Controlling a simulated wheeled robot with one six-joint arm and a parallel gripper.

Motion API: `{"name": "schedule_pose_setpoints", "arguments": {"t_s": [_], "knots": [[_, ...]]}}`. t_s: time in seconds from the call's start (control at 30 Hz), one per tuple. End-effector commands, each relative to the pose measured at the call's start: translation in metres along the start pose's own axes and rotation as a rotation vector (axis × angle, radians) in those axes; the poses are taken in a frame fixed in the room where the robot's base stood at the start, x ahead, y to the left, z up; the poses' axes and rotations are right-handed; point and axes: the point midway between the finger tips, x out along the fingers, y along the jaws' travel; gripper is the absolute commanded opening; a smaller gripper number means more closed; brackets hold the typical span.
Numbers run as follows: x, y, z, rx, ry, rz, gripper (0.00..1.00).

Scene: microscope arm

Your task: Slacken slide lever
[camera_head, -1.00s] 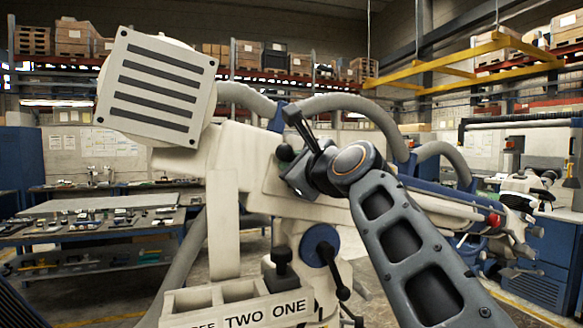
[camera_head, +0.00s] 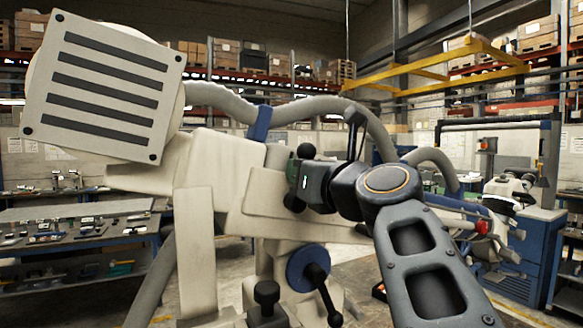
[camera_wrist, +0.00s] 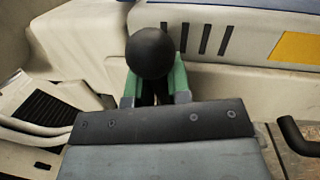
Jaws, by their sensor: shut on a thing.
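The slide lever is a dark stem with a round black knob (camera_wrist: 151,52), on the cream microscope arm (camera_wrist: 80,35). In the wrist view my gripper (camera_wrist: 155,90) has its green-sided fingers either side of the stem, just below the knob, and is shut on it. The fingers hide most of the stem. In the head view my gripper (camera_head: 297,182) is against the side of the cream arm (camera_head: 215,165). One black ball (camera_head: 306,151) shows just above it and another below it; I cannot tell from this view which is the held knob.
A large slotted square head (camera_head: 105,88) is at upper left. A blue hand wheel (camera_head: 308,268) with a black handle and a black knob (camera_head: 266,293) sit below my gripper. Grey hoses (camera_head: 320,106) arch above. A workbench (camera_head: 80,215) stands behind on the left.

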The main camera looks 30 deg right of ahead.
Motion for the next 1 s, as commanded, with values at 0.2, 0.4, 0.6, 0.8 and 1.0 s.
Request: {"name": "schedule_pose_setpoints", "arguments": {"t_s": [0.2, 0.4, 0.6, 0.8, 1.0], "knots": [[-0.0047, -0.0041, 0.0135, 0.081, -0.038, -0.017, 0.00], [-0.0050, -0.0069, 0.0126, 0.117, -0.042, -0.022, 0.00], [-0.0049, -0.0072, 0.0121, 0.127, -0.043, -0.022, 0.00], [-0.0046, -0.0067, 0.0119, 0.127, -0.042, -0.020, 0.00], [-0.0044, -0.0065, 0.0115, 0.127, -0.042, -0.019, 0.30]]}}
